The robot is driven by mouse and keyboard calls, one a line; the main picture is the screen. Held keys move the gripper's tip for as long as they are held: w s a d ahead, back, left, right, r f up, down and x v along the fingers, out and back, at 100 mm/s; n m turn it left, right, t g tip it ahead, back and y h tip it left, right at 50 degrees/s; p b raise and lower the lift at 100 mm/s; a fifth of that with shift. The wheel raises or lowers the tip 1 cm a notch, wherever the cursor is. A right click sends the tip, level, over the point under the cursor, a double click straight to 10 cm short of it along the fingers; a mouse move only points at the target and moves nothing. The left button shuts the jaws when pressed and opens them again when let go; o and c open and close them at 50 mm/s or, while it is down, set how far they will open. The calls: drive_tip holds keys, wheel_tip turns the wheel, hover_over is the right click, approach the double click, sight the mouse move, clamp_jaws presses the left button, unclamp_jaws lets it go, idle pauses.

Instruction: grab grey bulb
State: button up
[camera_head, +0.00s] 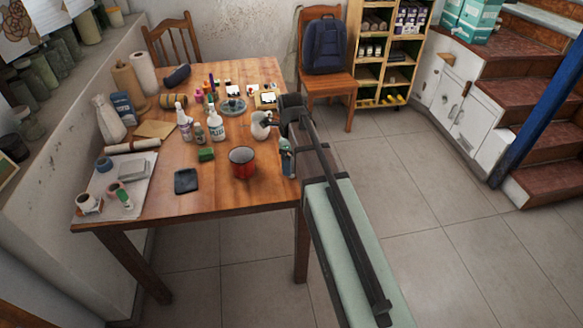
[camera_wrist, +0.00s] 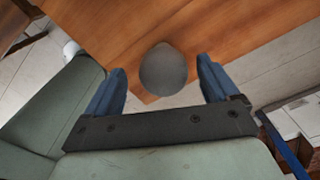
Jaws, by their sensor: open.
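The grey bulb (camera_wrist: 163,72) shows in the wrist view as a round, dull grey shape near the wooden table's corner. My gripper (camera_wrist: 161,68) is open, with one blue finger on each side of the bulb. Gaps show between the bulb and both fingers, so neither visibly touches it. I cannot tell its height relative to the fingertips. In the head view my gripper is at the table's right edge, partly hidden by my arm, and I cannot pick out the bulb clearly there.
The wooden table (camera_head: 222,181) holds a red mug (camera_head: 242,163), a white jug (camera_head: 260,126), spray bottles (camera_head: 215,124), a green block (camera_head: 206,154) and a dark flat item (camera_head: 187,181). A chair (camera_head: 326,70) with a backpack stands behind. Tiled floor is clear at right.

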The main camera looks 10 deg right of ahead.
drive_tip(key=shift+w+d+f, duration=0.1)
drive_tip(key=shift+d+f, duration=0.05)
drive_tip(key=shift+f, duration=1.05)
drive_tip(key=shift+d+f, duration=0.1)
drive_tip(key=shift+f, duration=1.05)
drive_tip(key=shift+c, duration=0.5)
drive_tip(key=c, duration=1)
drive_tip(key=shift+r, duration=0.1)
